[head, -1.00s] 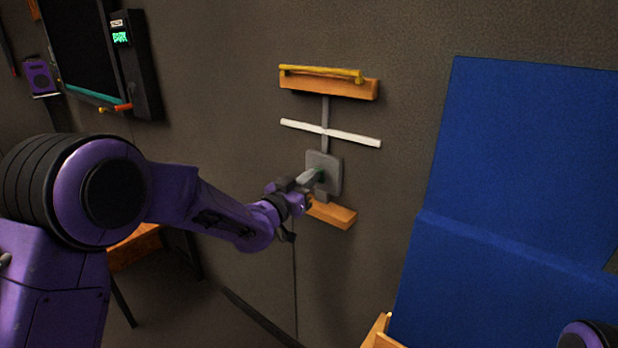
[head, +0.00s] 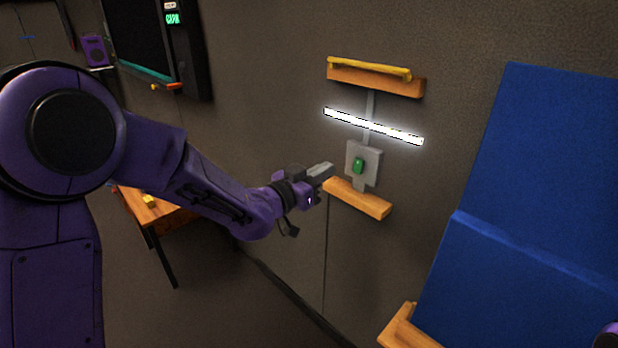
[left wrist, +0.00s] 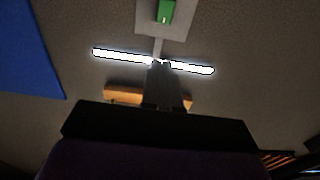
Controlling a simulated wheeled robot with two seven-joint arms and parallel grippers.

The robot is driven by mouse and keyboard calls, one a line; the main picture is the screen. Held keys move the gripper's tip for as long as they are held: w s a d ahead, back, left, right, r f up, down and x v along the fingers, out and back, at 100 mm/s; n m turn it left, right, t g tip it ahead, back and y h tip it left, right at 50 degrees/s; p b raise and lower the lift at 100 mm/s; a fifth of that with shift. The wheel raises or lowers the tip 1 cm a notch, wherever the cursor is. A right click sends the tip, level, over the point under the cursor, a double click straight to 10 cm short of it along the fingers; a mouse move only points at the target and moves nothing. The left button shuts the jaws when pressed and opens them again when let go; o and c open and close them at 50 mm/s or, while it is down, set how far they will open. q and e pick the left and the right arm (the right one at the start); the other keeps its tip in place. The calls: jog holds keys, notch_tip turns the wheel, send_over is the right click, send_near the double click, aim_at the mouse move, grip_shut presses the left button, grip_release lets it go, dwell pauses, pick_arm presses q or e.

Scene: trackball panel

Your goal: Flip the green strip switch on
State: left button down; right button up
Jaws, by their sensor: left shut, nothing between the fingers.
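The green switch (head: 358,165) sits on a grey wall plate (head: 372,152) below a strip light (head: 390,133). The strip glows bright white. In the left wrist view the green switch (left wrist: 166,11) is at the top edge, partly cut off, and the lit strip (left wrist: 195,68) crosses the middle, partly hidden behind the fingers. My left gripper (head: 326,170) is shut and empty, to the left of the switch and apart from it in the head view. Its fingers (left wrist: 166,85) also show in the left wrist view. My right gripper is not in view.
A wooden shelf (head: 375,84) with a yellow bar is above the strip, and a small wooden ledge (head: 360,200) is under the plate. A blue panel (head: 540,170) stands at the right. A wooden table (head: 160,208) is at the lower left.

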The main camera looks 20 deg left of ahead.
pick_arm(q)
jog(key=v, duration=0.3)
jog(key=shift+s+a+r, duration=0.1)
jog(key=shift+s+r, duration=0.15)
jog(key=shift+r, duration=0.1)
jog(key=s+a+f+n+g+y, duration=0.2)
jog(key=s+f+n+y, duration=0.1)
jog(key=f, duration=0.5)
jog(key=s+a+f+n+g+y, duration=0.1)
jog(key=s+a+f+n+y, duration=0.2)
jog(key=f, duration=0.6)
jog(key=s+a+f+n+g+y, duration=0.1)
jog(key=s+f+n+g+y, duration=0.2)
jog(key=f, duration=0.5)
jog(key=s+f+n+g, duration=0.1)
jog(key=s+f+g, duration=0.3)
jog(key=s+f, duration=0.6)
jog(key=s+f+n+g+y, duration=0.1)
jog(key=s+f+g, duration=0.3)
jog(key=s+f, duration=0.6)
jog(key=s+a, duration=0.1)
jog(key=s, duration=0.5)
jog(key=shift+s, duration=0.25)
